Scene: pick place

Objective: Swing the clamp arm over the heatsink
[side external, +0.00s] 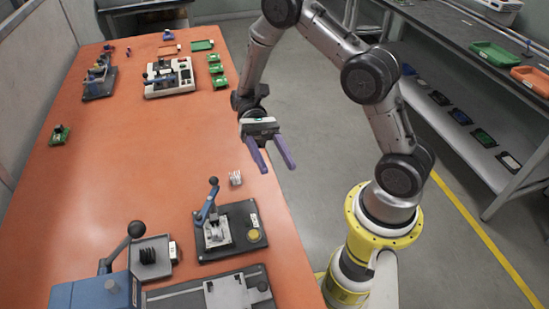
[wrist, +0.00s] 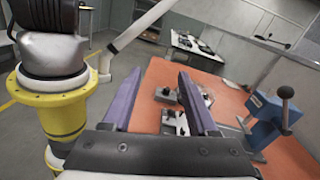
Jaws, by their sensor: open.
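The clamp fixture is a dark base plate (side external: 243,218) near the table's right edge in the side view, with a yellow round button on it. Its blue clamp arm (side external: 207,208), topped by a black knob, stands raised at the plate's left side. A silver block (side external: 217,236) sits on the plate beside the arm; it may be the heatsink, but its fins are too small to tell. My gripper (side external: 279,168) is open and empty, above and apart from the fixture, beyond the table edge.
A small silver finned piece (side external: 235,178) lies on the table behind the fixture. A grey tray (side external: 165,243) holds a black finned piece. A blue press (side external: 95,292) with a black-knobbed lever stands front left. The orange table (side external: 140,165) is clear in the middle.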

